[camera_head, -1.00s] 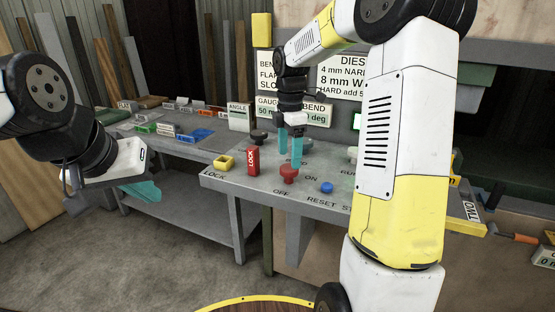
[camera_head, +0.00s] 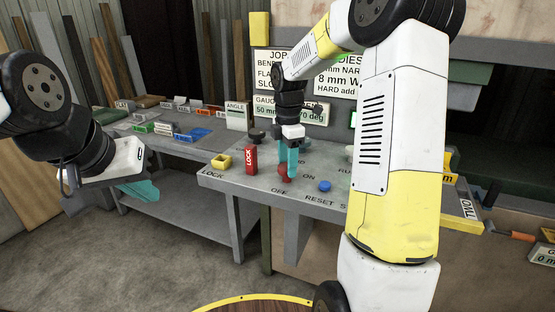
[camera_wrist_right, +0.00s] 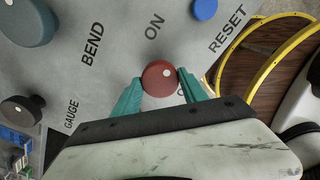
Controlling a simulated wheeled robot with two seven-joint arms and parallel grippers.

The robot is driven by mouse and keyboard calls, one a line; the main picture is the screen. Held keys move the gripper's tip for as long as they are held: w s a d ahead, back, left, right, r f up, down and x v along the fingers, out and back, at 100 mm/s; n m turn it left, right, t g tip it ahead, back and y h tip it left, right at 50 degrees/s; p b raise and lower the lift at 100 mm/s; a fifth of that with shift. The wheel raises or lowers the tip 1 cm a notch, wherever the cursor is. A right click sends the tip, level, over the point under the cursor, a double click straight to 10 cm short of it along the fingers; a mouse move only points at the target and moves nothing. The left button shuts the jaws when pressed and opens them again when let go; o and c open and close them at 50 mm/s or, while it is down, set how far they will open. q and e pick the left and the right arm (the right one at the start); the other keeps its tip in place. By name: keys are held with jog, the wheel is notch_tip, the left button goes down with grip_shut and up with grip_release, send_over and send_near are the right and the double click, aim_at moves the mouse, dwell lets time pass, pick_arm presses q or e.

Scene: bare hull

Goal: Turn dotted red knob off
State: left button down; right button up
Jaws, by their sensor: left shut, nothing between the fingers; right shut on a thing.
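The red knob (camera_head: 284,173) stands on the grey sloping panel (camera_head: 236,184), between the printed words ON and OFF. In the right wrist view the knob (camera_wrist_right: 158,78) is round with a white dot on its top face, and the ON label is above it. The OFF label is mostly hidden by a finger. My right gripper (camera_head: 287,167) points down with its teal fingers shut on the red knob; in the wrist view one fingertip touches each side. My left gripper (camera_head: 143,190) is shut and empty at the left, away from the panel.
A blue button (camera_head: 325,186) is right of the knob by RESET. A red LOCK block (camera_head: 251,159) and a yellow ring-like piece (camera_head: 221,162) stand to its left. A dark knob (camera_head: 257,135) is behind. A lower bench (camera_head: 160,142) with small blocks lies at left.

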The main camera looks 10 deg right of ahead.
jog(key=shift+m, duration=0.3)
jog(key=m, duration=0.3)
jog(key=shift+m, duration=0.3)
jog(key=m, duration=0.4)
jog(key=shift+m, duration=0.3)
jog(key=m, duration=0.4)
jog(key=shift+a, duration=0.1)
jog(key=shift+m, duration=2.5)
jog(key=o, duration=1.4)
jog(key=shift+c, duration=0.2)
